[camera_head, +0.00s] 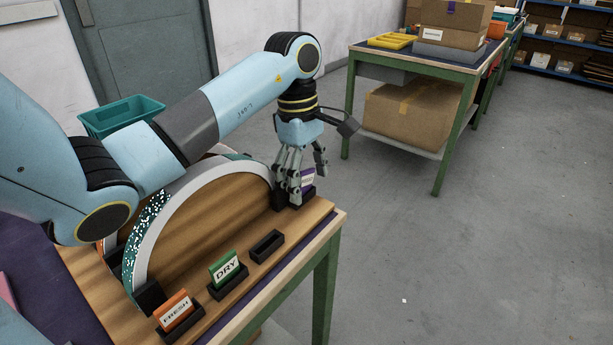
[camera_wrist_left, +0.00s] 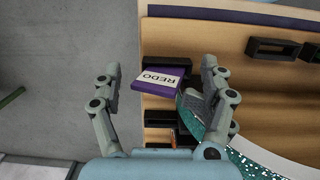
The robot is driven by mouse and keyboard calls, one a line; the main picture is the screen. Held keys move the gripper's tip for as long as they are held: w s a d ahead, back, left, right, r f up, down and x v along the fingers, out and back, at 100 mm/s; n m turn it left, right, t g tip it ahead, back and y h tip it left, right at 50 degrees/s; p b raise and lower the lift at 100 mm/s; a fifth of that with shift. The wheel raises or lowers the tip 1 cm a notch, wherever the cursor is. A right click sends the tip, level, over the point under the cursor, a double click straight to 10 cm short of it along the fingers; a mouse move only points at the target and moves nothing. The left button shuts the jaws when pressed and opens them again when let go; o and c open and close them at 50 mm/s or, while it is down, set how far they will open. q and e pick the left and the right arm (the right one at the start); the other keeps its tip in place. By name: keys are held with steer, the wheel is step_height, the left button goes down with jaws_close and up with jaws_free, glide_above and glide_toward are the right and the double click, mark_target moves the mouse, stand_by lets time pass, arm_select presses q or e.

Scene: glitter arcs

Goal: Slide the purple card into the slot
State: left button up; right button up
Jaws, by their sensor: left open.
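The purple card (camera_wrist_left: 150,93), labelled REDO, stands at the far right end of the wooden board. It also shows in the head view (camera_head: 308,185), partly hidden by my fingers. A black holder is at its base; I cannot tell how deep it sits. My left gripper (camera_head: 302,180) is above it, its open fingers on either side of the card in the left wrist view (camera_wrist_left: 157,82), apart from it. An empty black slot (camera_head: 267,246) lies on the board nearer the front, beside the green DRY card (camera_head: 225,268). My right gripper is not in view.
The orange FRESH card (camera_head: 175,310) stands in a black holder at the front. Glittering arcs (camera_head: 160,225) rise behind the holders, under my left arm. A teal bin (camera_head: 120,115) is behind. The floor to the right is clear, up to a green-framed table (camera_head: 440,165).

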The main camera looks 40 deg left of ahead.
mark_target(306, 170)
arm_select(q)
steer(key=shift+o, duration=1.2)
steer(key=shift+r+p, duration=0.5)
steer(key=shift+r, duration=0.25)
steer(key=shift+r+p, duration=0.3)
steer(key=shift+r, duration=0.3)
steer(key=shift+r+p, duration=0.45)
steer(key=shift+r, duration=0.4)
steer(key=shift+r+p, duration=0.95)
steer(key=shift+r, duration=0.85)
steer(key=shift+s+f, duration=0.1)
steer(key=shift+f, duration=0.05)
